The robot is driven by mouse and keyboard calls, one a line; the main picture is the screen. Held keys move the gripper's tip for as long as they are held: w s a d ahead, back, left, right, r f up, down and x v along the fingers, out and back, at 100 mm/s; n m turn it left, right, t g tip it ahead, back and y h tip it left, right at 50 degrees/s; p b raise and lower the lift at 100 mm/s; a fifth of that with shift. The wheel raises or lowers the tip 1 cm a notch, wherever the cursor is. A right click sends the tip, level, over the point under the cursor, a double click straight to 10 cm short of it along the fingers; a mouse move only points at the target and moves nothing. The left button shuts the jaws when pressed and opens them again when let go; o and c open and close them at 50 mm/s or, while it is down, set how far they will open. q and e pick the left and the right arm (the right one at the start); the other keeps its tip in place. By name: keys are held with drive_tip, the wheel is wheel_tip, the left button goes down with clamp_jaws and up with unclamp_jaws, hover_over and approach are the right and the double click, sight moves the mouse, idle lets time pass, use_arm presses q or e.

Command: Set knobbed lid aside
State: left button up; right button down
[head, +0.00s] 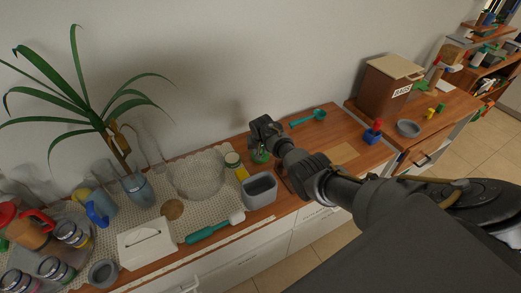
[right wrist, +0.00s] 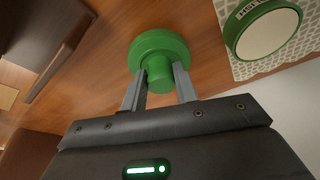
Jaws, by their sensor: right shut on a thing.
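The green knobbed lid (right wrist: 147,48) is a round disc with a knob that points toward my wrist camera. My right gripper (right wrist: 160,82) is shut on the knob, one finger on each side. In the head view the lid (head: 260,156) shows just below my right gripper (head: 259,148), over the wooden counter behind the grey container. I cannot tell whether the lid touches the counter. My left gripper is not in view.
The grey container (head: 260,191) and a jar with a green-rimmed top (head: 233,161) stand close by. A glass bowl (head: 198,176) is on the woven mat to the left. A teal scoop (head: 308,118) lies near the wall. Bare counter (head: 330,129) shows to the right.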

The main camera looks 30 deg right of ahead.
drive_tip(key=shift+f, duration=0.6)
drive_tip(key=shift+c, duration=2.2)
unclamp_jaws()
drive_tip(key=shift+r, duration=0.1)
wheel_tip(320, 180, up, 14)
drive_tip(key=s, duration=1.6)
drive_tip(key=shift+a, duration=0.45)
